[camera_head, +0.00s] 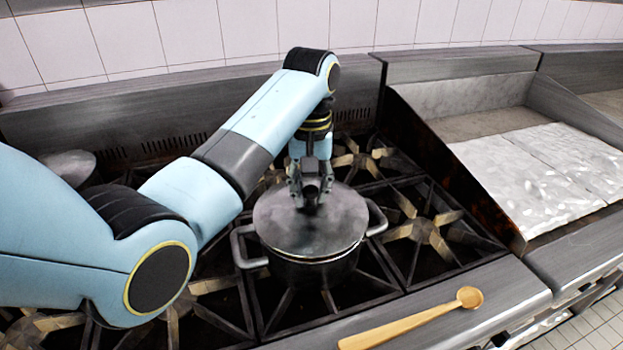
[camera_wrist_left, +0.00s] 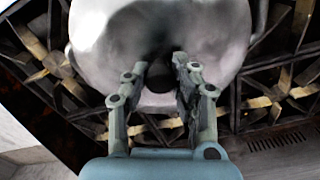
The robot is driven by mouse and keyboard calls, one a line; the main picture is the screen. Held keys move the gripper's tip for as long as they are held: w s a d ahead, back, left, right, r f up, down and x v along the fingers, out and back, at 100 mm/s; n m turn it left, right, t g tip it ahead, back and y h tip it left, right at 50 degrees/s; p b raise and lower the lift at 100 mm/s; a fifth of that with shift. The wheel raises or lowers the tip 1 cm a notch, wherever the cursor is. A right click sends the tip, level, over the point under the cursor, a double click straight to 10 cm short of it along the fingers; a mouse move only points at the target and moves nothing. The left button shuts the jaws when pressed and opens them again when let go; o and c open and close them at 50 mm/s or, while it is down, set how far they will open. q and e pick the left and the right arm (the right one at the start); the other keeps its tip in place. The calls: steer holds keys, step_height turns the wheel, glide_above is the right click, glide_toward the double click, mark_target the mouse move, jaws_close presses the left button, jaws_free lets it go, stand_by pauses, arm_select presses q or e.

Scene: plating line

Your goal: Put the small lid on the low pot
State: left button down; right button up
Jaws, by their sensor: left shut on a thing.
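The small lid (camera_head: 340,225) is a round grey metal disc. In the head view it lies over the mouth of the low pot (camera_head: 312,272), a dark pot with two side handles, on the stove. Whether the lid touches the rim all round I cannot tell. My left gripper (camera_head: 311,205) points down at the lid's middle and is shut on its knob, which the fingers partly hide. My right gripper is not in view.
The pot stands on the black stove grates (camera_head: 425,232) with brass-coloured burners. A wooden spoon (camera_head: 405,322) lies on the front ledge. A griddle (camera_head: 540,165) with a pale, speckled surface is to the right. Another round metal item (camera_head: 70,165) sits at the back left, partly behind my arm.

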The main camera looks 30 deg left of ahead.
arm_select(q)
steer(key=shift+f, duration=0.35)
steer(key=shift+f, duration=0.4)
stand_by(1.1)
steer(key=c, duration=0.5)
jaws_free()
steer(key=shift+c, duration=0.2)
steer(key=shift+r, duration=4.05)
steer(key=shift+s+f, duration=0.1)
steer(key=shift+f, duration=0.05)
